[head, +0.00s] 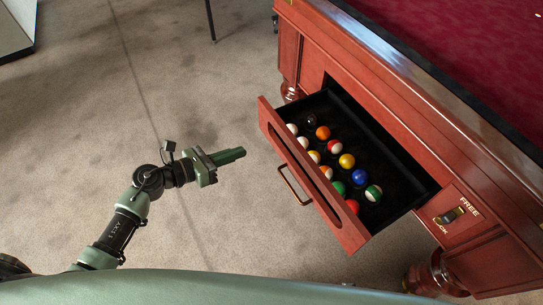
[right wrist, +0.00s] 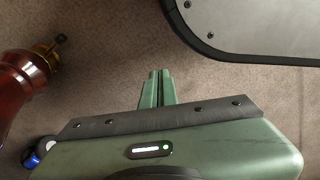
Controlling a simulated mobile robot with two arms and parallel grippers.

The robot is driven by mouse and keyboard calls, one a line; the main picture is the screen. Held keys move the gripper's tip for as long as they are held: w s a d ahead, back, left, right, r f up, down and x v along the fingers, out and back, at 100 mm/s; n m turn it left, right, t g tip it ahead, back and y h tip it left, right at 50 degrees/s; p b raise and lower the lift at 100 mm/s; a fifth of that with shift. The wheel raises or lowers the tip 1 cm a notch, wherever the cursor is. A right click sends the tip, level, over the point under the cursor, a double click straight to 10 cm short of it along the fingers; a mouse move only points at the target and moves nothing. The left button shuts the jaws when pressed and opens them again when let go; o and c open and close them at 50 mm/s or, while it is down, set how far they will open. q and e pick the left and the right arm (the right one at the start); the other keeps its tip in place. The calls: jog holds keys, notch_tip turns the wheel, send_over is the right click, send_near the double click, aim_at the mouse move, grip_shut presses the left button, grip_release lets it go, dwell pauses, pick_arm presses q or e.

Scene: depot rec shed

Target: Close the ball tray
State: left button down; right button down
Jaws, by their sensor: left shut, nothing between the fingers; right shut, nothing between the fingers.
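The ball tray (head: 270,120) is a red wooden drawer with a dark inside, pulled out from the side of the pool table (head: 395,103). Several coloured balls (head: 347,161) lie in it. A bar handle (head: 293,186) is on its front panel. My left gripper (head: 240,154) is shut and empty, left of the tray front and apart from it, pointing toward it. My right gripper (right wrist: 158,74) is shut and empty over the carpet in the right wrist view; it is not seen in the head view.
A knob (head: 449,215) marked FREE and LOCK sits on the table side, right of the tray; its tip seems turned toward FREE. A turned table leg (head: 436,277) stands below; a glossy red leg (right wrist: 22,80) shows in the right wrist view. The carpet (head: 120,90) left of the tray is clear.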

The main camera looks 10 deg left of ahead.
pick_arm(q)
jog(key=m+g, duration=0.1)
jog(key=m, duration=0.2)
send_near(289, 140)
jog(key=shift+m, duration=0.3)
jog(key=x, duration=0.5)
jog(key=shift+w+d+f+b, duration=0.1)
jog(key=shift+w+f+b, duration=0.05)
jog(key=shift+f+b, duration=0.15)
jog(key=shift+w+d, duration=0.4)
jog(key=shift+d, duration=0.1)
pick_arm(e)
jog(key=shift+w+a, duration=0.2)
jog(key=shift+w, duration=0.4)
